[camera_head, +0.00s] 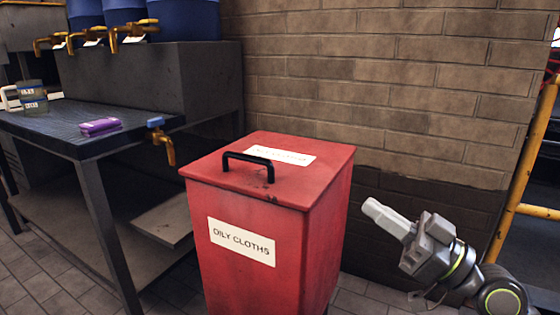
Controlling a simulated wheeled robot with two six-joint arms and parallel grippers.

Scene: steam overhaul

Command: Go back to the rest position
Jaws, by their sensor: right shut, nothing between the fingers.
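My right gripper (386,218) is in the lower right, pointing left and slightly up. Its fingers are shut and hold nothing. It is to the right of a red bin (322,245) labelled "OILY CLOTHS", with a visible gap between them in the picture. The bin's lid is down and has a black handle (248,163) on top. My left gripper is not in view.
A dark metal bench (62,123) on the left carries a purple item (100,126) and small labelled tins (34,100). A brick wall (400,90) stands behind; a yellow rail (520,180) is at right.

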